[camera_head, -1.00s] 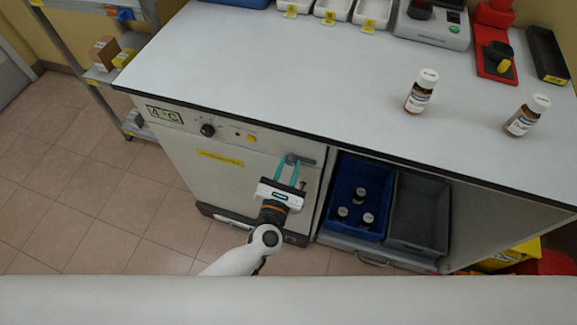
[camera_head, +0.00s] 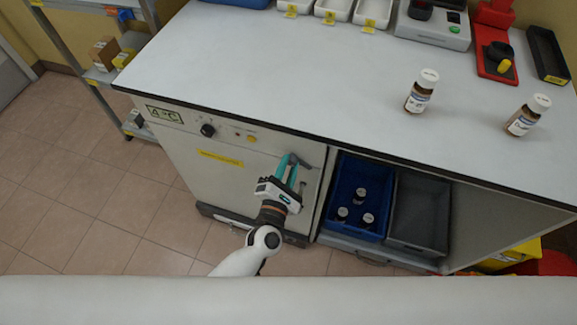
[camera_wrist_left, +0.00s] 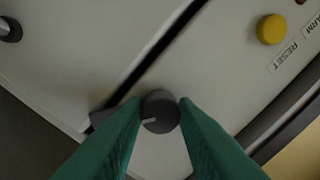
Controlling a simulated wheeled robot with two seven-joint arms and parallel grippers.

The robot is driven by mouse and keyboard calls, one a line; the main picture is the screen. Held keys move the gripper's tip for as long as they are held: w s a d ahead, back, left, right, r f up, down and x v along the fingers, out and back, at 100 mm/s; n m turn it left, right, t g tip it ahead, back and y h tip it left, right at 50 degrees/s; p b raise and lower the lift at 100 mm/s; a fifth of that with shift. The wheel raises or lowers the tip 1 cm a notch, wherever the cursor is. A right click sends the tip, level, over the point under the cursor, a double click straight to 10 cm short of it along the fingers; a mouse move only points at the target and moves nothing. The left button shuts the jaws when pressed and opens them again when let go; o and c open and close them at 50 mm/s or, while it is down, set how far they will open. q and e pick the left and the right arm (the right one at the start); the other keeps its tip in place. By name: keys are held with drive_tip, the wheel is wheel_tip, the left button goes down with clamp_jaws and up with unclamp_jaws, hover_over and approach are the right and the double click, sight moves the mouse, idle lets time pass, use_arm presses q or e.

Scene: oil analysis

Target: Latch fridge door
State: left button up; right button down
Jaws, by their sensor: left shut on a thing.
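The white fridge door (camera_head: 205,172) is the front panel under the left part of the bench and looks closed. Its dark latch (camera_head: 304,163) is at the door's upper right. My left gripper (camera_head: 290,162) has teal fingers at the latch and is shut on it. In the left wrist view, the latch's round dark hub (camera_wrist_left: 160,112) sits between the two fingers (camera_wrist_left: 160,125), and a grey arm of the latch reaches out to the left, partly hidden by a finger. My right gripper is not in view.
A dial (camera_head: 208,130) and a yellow button (camera_head: 251,138) are on the panel above the door. Right of the fridge are a blue bin (camera_head: 343,180) with bottles and a grey bin (camera_head: 420,210). Two bottles stand on the bench top (camera_head: 270,75).

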use_arm(q)
drive_tip(key=m, duration=0.5)
drive_tip(key=shift+m+p, duration=0.35)
drive_tip(key=shift+m, duration=0.05)
drive_tip(key=m+p, duration=0.1)
drive_tip(key=m, duration=0.4)
drive_tip(key=shift+h, duration=0.3)
drive_tip(key=shift+m, duration=0.4)
drive_tip(key=o, duration=1)
drive_tip(key=shift+s+a, duration=0.1)
drive_tip(key=b+v, duration=0.1)
drive_tip(key=v, duration=1.1)
drive_tip(key=shift+f, duration=0.1)
